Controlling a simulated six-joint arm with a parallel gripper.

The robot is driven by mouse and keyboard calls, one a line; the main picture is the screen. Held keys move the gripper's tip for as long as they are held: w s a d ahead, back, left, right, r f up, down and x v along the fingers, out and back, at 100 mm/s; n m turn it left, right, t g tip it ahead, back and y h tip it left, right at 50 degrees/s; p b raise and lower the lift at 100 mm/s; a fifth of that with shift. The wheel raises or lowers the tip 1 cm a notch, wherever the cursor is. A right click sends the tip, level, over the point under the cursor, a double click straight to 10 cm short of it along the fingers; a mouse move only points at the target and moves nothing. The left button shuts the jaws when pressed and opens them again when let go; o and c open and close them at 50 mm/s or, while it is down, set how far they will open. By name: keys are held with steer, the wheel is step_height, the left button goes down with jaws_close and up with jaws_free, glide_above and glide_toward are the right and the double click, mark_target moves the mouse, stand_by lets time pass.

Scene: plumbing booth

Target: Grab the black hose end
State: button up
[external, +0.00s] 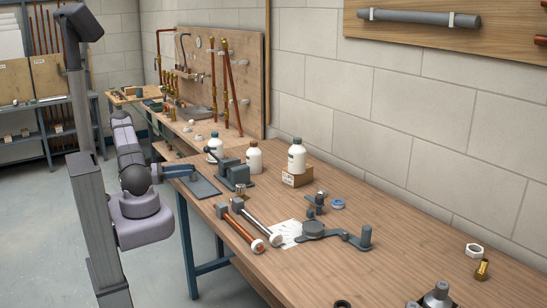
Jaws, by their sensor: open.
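I cannot make out a black hose end for certain in the external view. A small dark round piece (342,304) is cut off by the bottom edge, and I cannot tell what it is. My gripper (182,171) is small and dark here, at the left edge of the wooden workbench (400,225), beside the vise. It is open, and I see nothing held in it. Its fingertips are too small to see clearly.
A grey vise (234,174) stands on the bench near my gripper.

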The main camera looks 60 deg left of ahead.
steer(key=shift+f, duration=0.2)
steer(key=shift+d+p+x, duration=0.15)
steer(key=shift+p+x, duration=0.65)
steer(key=shift+x, duration=0.85)
steer(key=shift+d+p+x, duration=0.1)
steer(key=shift+p+x, duration=0.7)
steer(key=shift+x, duration=0.85)
steer(key=shift+w, duration=0.35)
steer(key=shift+c, duration=0.6)
steer(key=c, duration=0.9)
